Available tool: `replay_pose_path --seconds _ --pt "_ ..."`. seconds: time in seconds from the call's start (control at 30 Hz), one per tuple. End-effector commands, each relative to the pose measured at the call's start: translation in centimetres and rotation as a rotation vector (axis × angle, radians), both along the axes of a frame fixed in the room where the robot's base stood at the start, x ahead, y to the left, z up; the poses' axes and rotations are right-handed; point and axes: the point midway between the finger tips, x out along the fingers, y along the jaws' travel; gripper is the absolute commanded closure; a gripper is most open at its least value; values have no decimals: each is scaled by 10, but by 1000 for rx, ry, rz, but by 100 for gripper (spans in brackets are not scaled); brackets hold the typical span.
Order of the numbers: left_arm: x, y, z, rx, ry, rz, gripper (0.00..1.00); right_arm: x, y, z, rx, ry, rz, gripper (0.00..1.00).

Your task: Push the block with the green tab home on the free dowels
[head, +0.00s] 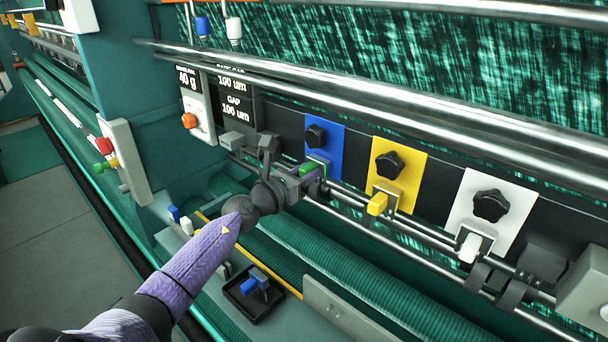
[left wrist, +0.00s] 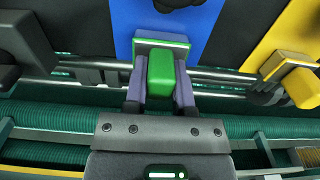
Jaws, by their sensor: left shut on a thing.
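The block with the green tab (head: 310,169) is at the blue plate (head: 328,143). In the left wrist view its green tab (left wrist: 161,76) points toward my palm, with the blue plate (left wrist: 125,22) behind. My left gripper (head: 304,181) is shut on the green tab, with a purple finger on each side in the left wrist view (left wrist: 161,92). The dowels behind the block are hidden, and I cannot tell whether it touches the plate. My right gripper is not in view.
A yellow-tab block (head: 377,204) and a white-tab block (head: 469,248) sit below their coloured plates to the right. Long metal rails (head: 370,112) cross above. A black tray (head: 238,298) holding a blue-tab piece (head: 252,280) lies below my arm.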

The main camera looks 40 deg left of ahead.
Motion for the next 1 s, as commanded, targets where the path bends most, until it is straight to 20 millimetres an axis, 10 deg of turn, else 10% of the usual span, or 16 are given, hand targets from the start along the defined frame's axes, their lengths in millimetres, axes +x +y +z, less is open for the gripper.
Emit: replay_pose_path --seconds 0.27,0.3,0.5,1.0 --pt "2 0 1 1 -1 1 100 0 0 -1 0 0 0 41" --pt "2 0 1 1 -2 1 64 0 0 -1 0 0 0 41" --pt "2 0 1 0 -1 0 27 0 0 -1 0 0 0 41" --pt "-38 3 -1 3 5 -1 27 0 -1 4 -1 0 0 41"
